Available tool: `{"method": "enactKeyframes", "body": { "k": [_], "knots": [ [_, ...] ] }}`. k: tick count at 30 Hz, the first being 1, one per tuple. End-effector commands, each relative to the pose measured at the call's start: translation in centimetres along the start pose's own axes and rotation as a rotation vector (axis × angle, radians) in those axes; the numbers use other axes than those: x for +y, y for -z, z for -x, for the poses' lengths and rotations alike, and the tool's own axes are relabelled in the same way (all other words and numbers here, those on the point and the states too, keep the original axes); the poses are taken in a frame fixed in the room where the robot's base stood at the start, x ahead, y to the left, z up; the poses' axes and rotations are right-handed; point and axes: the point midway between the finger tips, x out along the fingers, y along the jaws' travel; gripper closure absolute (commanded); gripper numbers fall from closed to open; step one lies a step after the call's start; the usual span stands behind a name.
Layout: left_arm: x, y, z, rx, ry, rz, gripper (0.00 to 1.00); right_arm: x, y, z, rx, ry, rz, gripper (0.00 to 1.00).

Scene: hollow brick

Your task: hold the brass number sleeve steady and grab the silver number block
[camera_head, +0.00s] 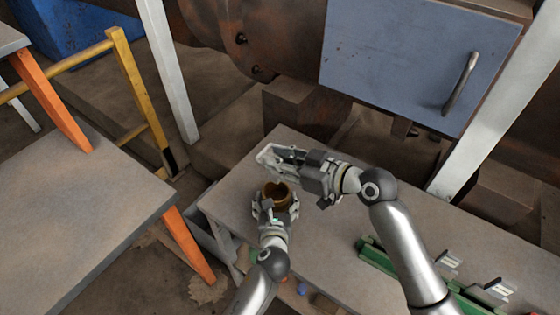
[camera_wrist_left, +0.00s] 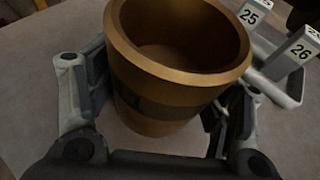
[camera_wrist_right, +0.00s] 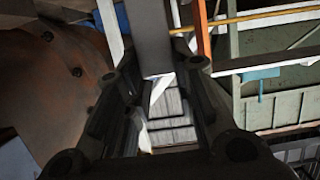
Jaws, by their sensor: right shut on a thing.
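The brass number sleeve (camera_head: 268,191) is a round, open-topped cup; it fills the middle of the left wrist view (camera_wrist_left: 180,85). My left gripper (camera_head: 275,203) has its fingers on either side of the sleeve; whether both pads press on it is unclear. My right gripper (camera_head: 283,156) is just beyond the sleeve, above the table. In the right wrist view it is shut on a plain grey block (camera_wrist_right: 154,40), which looks like the silver number block; no number shows on it there. Silver faces marked 25 (camera_wrist_left: 250,16) and 26 (camera_wrist_left: 300,51) show in the left wrist view.
The grey table (camera_head: 340,218) carries a green rack (camera_head: 375,250) with silver pieces at the right. A blue-grey panel with a handle (camera_head: 415,60) stands behind. Another table (camera_head: 85,225) and a yellow rail (camera_head: 125,80) are at the left.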

Motion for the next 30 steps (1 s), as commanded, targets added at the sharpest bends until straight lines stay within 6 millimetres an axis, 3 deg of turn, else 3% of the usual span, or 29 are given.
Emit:
{"method": "enactKeyframes", "body": {
  "k": [3,17,30],
  "knots": [
    [0.0,0.0,0.0,0.000,0.000,0.000,0.09,0.0,0.1,0.0,0.002,0.000,0.000,1.00],
    [0.0,0.1,0.8,0.002,0.000,0.000,0.09,0.0,0.1,0.0,0.002,0.000,0.001,1.00],
    [0.0,0.1,8.9,0.001,0.001,0.000,0.09,0.0,0.1,0.0,0.002,0.000,0.001,1.00]
  ]
}}
